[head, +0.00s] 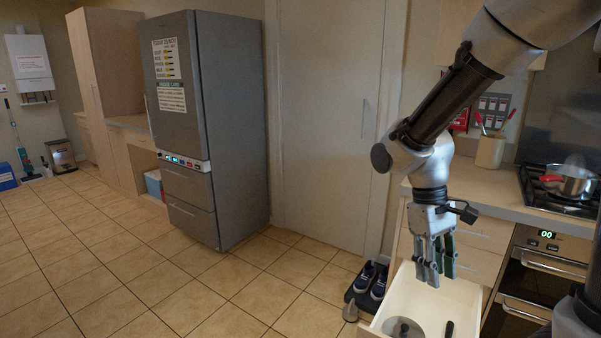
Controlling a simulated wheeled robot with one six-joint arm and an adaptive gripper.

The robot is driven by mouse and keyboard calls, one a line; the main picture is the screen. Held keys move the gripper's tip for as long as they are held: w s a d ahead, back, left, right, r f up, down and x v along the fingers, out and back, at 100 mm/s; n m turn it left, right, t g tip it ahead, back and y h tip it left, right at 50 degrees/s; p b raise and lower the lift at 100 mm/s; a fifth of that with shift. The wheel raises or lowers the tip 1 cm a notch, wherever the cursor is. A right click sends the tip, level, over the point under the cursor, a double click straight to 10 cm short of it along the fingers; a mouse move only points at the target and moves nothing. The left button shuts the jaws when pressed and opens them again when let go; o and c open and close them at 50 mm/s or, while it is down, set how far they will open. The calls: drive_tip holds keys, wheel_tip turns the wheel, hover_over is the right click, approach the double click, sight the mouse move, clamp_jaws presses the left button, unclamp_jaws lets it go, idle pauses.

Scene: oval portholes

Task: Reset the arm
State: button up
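My arm comes in from the upper right and bends down in the head view. My gripper (437,274) points downward above an open white drawer (466,297) under the counter. Its grey and dark green fingers hang side by side, and the gap between them is unclear at this angle. I see no object held in it. A round lid (403,328) and a dark-handled item (449,329) lie in the drawer below, apart from the gripper.
A counter (490,190) with a utensil holder (490,152) stands behind the arm. A pot (572,182) sits on the hob at right, above an oven (540,280). Shoes (370,281) stand left of the drawer. The tiled floor at left is clear before the fridge (230,120).

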drive_tip(key=s+d+r+m+t+y, duration=0.1)
drive_tip(key=s+d+r+m+t, duration=0.1)
drive_tip(key=r, duration=0.5)
drive_tip(key=s+d+r+m+t, duration=0.2)
drive_tip(key=s+d+r+t, duration=0.3)
drive_tip(key=s+d+r, duration=0.1)
drive_tip(key=shift+d+r+m+y, duration=0.35)
drive_tip(key=shift+d+m+y, duration=0.05)
drive_tip(key=shift+d, duration=0.35)
